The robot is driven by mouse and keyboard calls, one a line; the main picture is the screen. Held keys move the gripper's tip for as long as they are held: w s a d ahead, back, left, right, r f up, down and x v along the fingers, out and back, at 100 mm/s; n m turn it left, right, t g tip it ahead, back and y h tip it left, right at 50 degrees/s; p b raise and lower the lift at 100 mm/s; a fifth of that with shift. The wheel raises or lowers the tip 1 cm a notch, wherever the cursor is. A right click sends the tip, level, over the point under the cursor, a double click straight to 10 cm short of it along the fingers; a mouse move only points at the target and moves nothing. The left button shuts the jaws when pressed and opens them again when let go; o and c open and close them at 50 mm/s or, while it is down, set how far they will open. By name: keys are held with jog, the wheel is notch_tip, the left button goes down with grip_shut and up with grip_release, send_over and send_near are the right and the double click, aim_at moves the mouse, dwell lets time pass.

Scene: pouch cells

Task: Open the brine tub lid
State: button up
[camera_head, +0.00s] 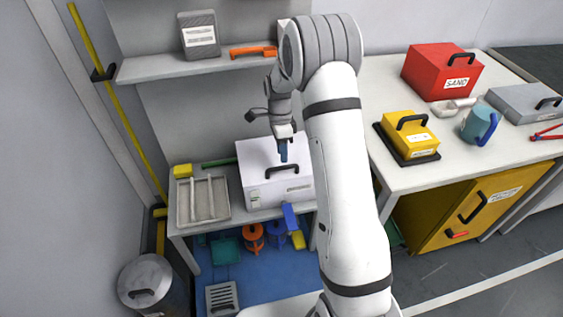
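A white box (255,175) with a black handle (282,171) on top stands on the low bench under the shelf. It looks like the brine tub, but its label is too small to read. Its top looks closed and flat. My gripper (283,152) points down over the box top, just behind the handle in the picture. Its blue fingertips appear apart from the handle, though their exact height is unclear. Whether the fingers are open or shut does not show. My arm hides the box's right side.
A grey tray (181,213) and a yellow block (182,171) are left of the box. The shelf (160,67) overhangs behind. The right table (385,95) holds a red SAND box (425,75), a yellow case (408,140) and a blue mug (477,125). A lidded metal bin (148,270) stands lower left.

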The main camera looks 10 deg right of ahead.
aim_at(283, 166)
jog(key=shift+s+f, duration=0.25)
jog(key=shift+f, duration=0.85)
jog(key=shift+s+f, duration=0.2)
jog(key=shift+f, duration=0.85)
jog(key=shift+c, duration=0.4)
grip_shut()
